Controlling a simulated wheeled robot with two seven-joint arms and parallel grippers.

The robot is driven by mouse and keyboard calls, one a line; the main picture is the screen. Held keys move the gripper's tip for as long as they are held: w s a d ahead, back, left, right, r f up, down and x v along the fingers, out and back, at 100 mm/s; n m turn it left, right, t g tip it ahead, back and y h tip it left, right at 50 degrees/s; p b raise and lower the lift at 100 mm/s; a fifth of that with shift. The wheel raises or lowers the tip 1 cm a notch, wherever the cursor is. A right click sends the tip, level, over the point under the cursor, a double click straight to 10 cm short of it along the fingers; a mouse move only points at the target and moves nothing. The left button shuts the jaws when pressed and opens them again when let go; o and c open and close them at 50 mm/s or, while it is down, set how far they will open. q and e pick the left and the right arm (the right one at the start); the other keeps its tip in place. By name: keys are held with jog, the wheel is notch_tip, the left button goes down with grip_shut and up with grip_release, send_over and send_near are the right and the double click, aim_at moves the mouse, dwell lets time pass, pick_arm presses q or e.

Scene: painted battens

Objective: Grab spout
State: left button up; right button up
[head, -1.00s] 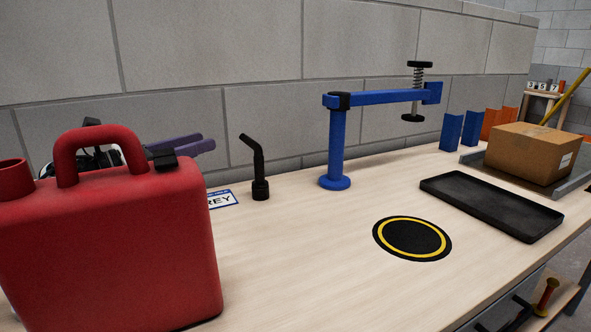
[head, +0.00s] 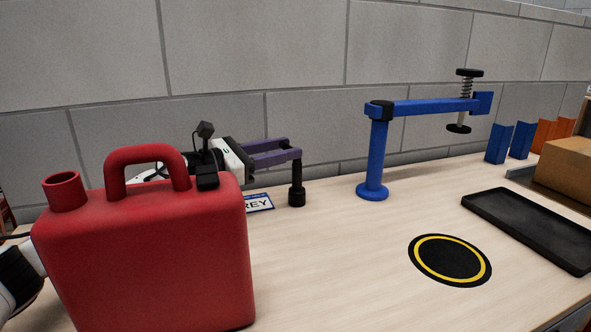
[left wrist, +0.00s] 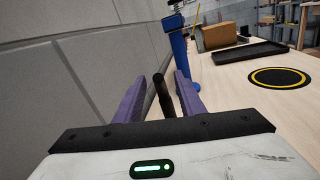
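The black spout (head: 297,193) stands upright on the workbench, right of the red fuel can (head: 150,255). My left gripper (head: 293,148) reaches from behind the can, its purple fingers at the height of the spout's top. They hide the spout's bent upper part in the head view. In the left wrist view the spout (left wrist: 163,97) shows between the two fingers of the left gripper (left wrist: 167,80), which are apart. I see no clear contact on both sides. My right gripper is not in view.
A blue clamp stand (head: 375,160) rises right of the spout. A label card (head: 258,203) lies left of the spout's base. A black disc with a yellow ring (head: 450,260) and a black tray (head: 530,230) lie further right. A block wall runs close behind.

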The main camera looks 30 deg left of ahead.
pick_arm(q)
jog(key=shift+w+d, duration=0.25)
jog(key=shift+w, duration=0.35)
grip_shut()
jog(key=shift+r, duration=0.15)
